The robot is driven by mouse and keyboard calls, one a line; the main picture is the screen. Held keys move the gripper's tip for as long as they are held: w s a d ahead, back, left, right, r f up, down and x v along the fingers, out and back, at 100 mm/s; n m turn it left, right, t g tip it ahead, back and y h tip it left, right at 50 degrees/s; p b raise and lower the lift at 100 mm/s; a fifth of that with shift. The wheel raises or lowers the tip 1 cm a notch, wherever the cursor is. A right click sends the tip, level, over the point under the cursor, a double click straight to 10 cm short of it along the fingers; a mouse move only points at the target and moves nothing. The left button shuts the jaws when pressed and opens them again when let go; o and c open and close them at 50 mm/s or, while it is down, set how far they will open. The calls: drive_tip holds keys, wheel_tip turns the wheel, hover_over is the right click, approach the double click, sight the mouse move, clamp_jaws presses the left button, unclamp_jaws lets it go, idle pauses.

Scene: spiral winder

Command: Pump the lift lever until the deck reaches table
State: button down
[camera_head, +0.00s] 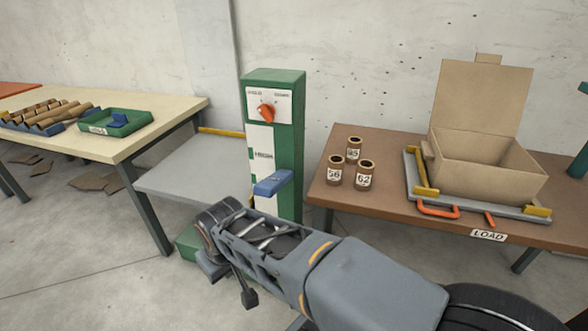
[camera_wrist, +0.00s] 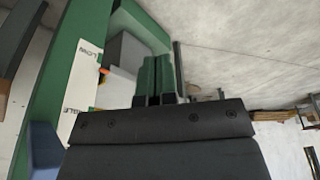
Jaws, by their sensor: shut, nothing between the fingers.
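The lift is a green column (camera_head: 290,150) with a white front panel. A blue lever handle (camera_head: 272,183) sticks out from its front, and a blue part (camera_wrist: 42,150) shows at the lower left of the wrist view. The grey deck (camera_head: 195,168) extends left of the column and appears lower than the top of the cream table (camera_head: 165,105). My gripper (camera_wrist: 157,75) shows in the wrist view with its two fingers together and nothing between them. The green frame is close around it there. In the head view my arm hides the lower column, and the fingertips are not clear.
An orange knob (camera_head: 267,113) sits high on the panel. The cream table holds a green tray (camera_head: 115,122) and several brown tubes (camera_head: 50,115). The brown table (camera_head: 400,200) at right holds labelled cylinders (camera_head: 353,152) and an open cardboard box (camera_head: 490,165). Floor shows at left.

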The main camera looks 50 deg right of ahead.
drive_tip(key=shift+d, duration=0.1)
wheel_tip(320, 180, up, 24)
drive_tip(key=n+g+y+p, duration=0.4)
drive_tip(key=n+g+p, duration=0.15)
drive_tip(key=p, duration=2.55)
hover_over(264, 183)
drive_tip(key=w+d, duration=0.3)
drive_tip(key=d, duration=0.3)
drive_tip(key=shift+a+r+t, duration=0.15)
drive_tip(key=shift+r+t, duration=0.05)
drive_tip(key=shift+t, duration=0.15)
drive_tip(key=p+x, duration=0.2)
drive_tip(key=x, duration=1.2)
